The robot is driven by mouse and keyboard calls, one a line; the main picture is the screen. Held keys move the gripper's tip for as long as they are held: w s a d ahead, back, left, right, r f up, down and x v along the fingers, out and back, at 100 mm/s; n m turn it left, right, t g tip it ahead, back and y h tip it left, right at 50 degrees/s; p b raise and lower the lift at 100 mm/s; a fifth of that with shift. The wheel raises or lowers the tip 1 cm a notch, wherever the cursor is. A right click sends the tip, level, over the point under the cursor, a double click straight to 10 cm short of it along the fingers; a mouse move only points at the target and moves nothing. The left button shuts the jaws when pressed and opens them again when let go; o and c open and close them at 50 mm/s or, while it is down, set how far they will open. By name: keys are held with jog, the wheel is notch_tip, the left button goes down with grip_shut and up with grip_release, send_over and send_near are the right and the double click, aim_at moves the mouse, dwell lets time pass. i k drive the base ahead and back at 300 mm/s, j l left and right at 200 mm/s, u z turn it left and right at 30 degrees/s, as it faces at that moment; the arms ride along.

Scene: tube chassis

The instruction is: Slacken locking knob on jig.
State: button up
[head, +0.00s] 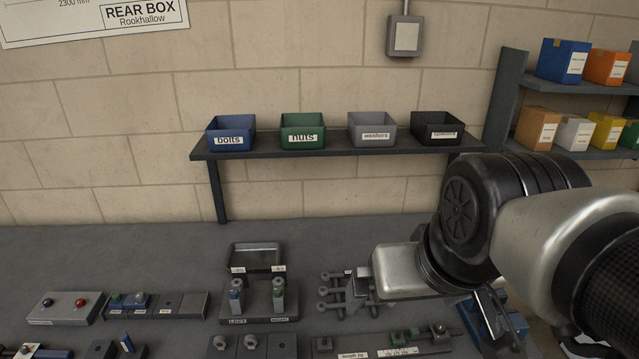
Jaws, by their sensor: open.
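The length jig (375,352) lies at the bottom of the head view, right of the middle, with a white label on its front. Small green blocks sit along its bar. A small round knob-like part (440,329) stands at its right end; it is too small to tell how it is set. My gripper (498,320) is partly hidden under my arm, right of the jig. Its dark fingers point down, open, and appear apart from the knob. I cannot see anything between them.
Left of my arm stand a grey fixture with rods (335,290) and a left/right stand (258,305). A button box (65,307) is at far left. A blue object (515,320) sits behind my fingers. Labelled bins (302,132) line a wall shelf. The bench behind is clear.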

aim_at(441, 329)
jog(key=z, duration=0.8)
jog(key=l+u, duration=0.3)
jog(key=k+l, duration=0.05)
